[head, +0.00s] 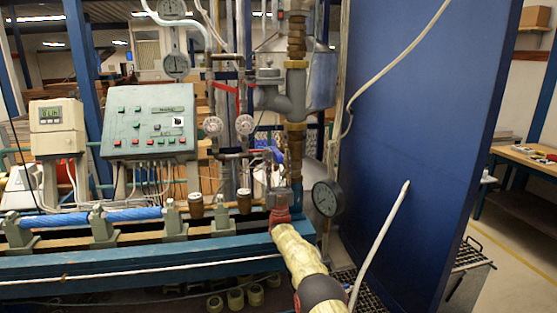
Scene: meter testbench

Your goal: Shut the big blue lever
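A narrow upright blue piece (297,194) shows just below the brass pipe (295,141), right of a red coupling (279,214). It may be the big blue lever, but it is small and I cannot tell for sure. A smaller blue part (276,153) shows left of the brass pipe, among thin pipes and red handles. I cannot tell whether either is open or shut. My gripper is not in view.
A pale yellow hose (296,253) runs from the red coupling toward me. A round dial gauge (327,198) is right of it. A blue panel (425,150) fills the right side, with a white hose before it. A green control box (150,122) stands left, above the bench.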

